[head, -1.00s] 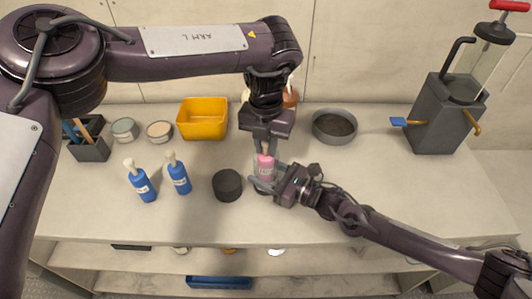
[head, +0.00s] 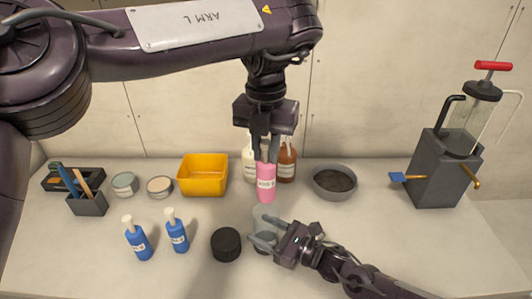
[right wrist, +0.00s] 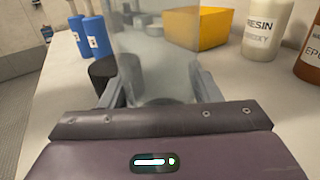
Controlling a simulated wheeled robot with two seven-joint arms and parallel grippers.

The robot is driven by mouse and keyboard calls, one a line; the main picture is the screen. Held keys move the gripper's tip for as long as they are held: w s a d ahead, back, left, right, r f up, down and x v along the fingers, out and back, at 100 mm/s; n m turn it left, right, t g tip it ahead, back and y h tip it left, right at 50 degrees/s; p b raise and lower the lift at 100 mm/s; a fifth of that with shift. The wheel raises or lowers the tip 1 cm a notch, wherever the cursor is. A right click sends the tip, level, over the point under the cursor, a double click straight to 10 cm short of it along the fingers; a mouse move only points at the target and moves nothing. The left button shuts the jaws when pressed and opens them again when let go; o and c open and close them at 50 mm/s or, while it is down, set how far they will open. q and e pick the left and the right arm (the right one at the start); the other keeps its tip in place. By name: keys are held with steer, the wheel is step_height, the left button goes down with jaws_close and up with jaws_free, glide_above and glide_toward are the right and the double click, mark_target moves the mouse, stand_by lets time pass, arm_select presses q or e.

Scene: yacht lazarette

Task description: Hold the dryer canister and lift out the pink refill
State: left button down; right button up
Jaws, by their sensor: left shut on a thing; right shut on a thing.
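The pink refill (head: 265,184), a labelled pink cylinder, hangs upright from my left gripper (head: 267,155), which is shut on its narrow top. The clear dryer canister (head: 263,213) stands on the bench below it. My right gripper (head: 268,239) is shut around the canister's lower part from the right. In the head view the refill's lower end shows just above the canister's rim. In the right wrist view the canister (right wrist: 155,62) is see-through between the fingers (right wrist: 160,88), with no pink inside it. The canister's far side is partly hidden.
A black round cap (head: 226,244) sits just left of the canister. Two blue bottles (head: 177,235) stand farther left. A yellow bin (head: 203,175), a white bottle (head: 249,165), an amber bottle (head: 287,163) and a grey bowl (head: 334,181) stand behind. The bench right of the bowl is clear up to the pump (head: 446,165).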

steer(key=o, duration=1.2)
steer(key=shift+o, duration=0.2)
